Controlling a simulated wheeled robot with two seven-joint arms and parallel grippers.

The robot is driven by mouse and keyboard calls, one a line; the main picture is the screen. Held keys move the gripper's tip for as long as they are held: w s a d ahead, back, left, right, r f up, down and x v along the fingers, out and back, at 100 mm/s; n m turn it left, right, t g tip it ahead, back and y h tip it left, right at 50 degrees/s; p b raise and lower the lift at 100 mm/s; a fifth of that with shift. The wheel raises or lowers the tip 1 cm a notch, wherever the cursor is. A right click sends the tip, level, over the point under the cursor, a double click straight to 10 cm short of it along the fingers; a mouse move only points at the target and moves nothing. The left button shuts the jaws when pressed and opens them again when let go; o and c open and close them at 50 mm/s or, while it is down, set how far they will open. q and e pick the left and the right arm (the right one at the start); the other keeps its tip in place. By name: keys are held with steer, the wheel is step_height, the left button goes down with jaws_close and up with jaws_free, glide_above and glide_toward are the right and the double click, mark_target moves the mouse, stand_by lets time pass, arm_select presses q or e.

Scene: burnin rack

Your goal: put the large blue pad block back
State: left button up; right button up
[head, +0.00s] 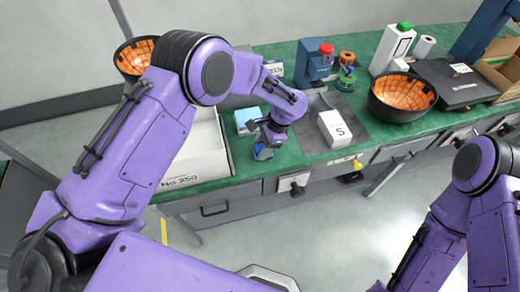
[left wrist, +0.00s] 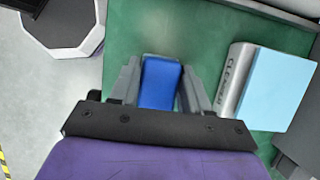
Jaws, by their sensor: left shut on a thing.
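A deep blue block (left wrist: 160,84) is between the two grey fingers of my left gripper (left wrist: 161,66) in the left wrist view, with green bench top behind it. In the head view my left gripper (head: 264,146) points down near the bench's front edge, and the blue block (head: 263,153) shows at its tip. Whether the block touches the bench is hard to tell. A light blue pad on a grey lettered holder (left wrist: 278,90) is to the right of the gripper; it shows behind the gripper in the head view (head: 246,117). My right gripper is out of view.
A white bin marked No 250 (head: 196,172) stands left of the gripper. A grey mat (head: 312,110) with a white box marked S (head: 334,128) is to the right. Farther right are a dark bowl (head: 403,96) and a white carton (head: 391,47).

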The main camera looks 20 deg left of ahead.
arm_select(q)
steer(key=shift+f, duration=0.1)
steer(key=o, duration=0.9)
steer(key=shift+o, duration=0.2)
steer(key=b+v, duration=0.2)
steer(key=v, duration=1)
steer(key=shift+s, duration=0.1)
